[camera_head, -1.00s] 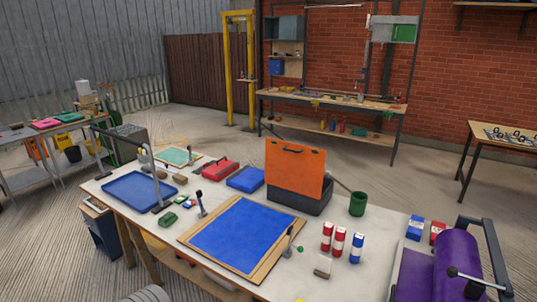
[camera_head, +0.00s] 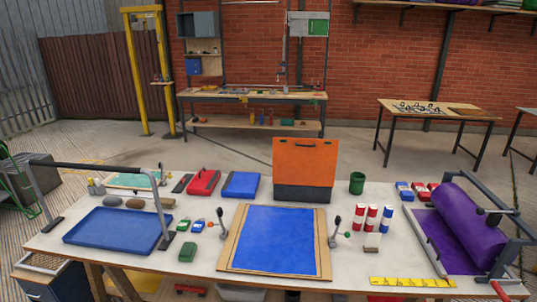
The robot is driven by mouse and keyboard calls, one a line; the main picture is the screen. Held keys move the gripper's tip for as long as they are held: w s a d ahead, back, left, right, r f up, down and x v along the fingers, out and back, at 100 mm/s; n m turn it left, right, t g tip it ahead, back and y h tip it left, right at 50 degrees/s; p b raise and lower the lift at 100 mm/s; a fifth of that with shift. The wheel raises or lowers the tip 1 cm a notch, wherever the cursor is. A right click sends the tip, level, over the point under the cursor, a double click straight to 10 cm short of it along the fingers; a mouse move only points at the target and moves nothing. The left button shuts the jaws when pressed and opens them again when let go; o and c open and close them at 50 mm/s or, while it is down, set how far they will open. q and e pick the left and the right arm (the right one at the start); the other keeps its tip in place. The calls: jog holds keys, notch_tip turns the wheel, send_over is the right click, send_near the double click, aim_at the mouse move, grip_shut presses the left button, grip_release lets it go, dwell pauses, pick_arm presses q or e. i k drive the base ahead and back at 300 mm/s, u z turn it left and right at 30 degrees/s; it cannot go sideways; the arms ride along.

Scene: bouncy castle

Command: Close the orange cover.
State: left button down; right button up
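The orange cover (camera_head: 305,162) stands upright, raised above a dark grey box (camera_head: 302,193) at the back middle of the white worktable. It has a dark handle slot near its top edge. The cover faces me and hides the inside of the box. Neither of my grippers shows in the head view.
The white worktable (camera_head: 345,262) holds a blue panel on a wooden board (camera_head: 276,240), a blue tray (camera_head: 112,230) under a dark bar frame, a purple roller (camera_head: 465,225) at right, red, white and blue cylinders (camera_head: 372,216), and a green cup (camera_head: 357,183) right of the box.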

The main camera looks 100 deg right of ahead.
aim_at(300, 161)
jog(key=i, duration=0.85)
jog(key=z, duration=4.4)
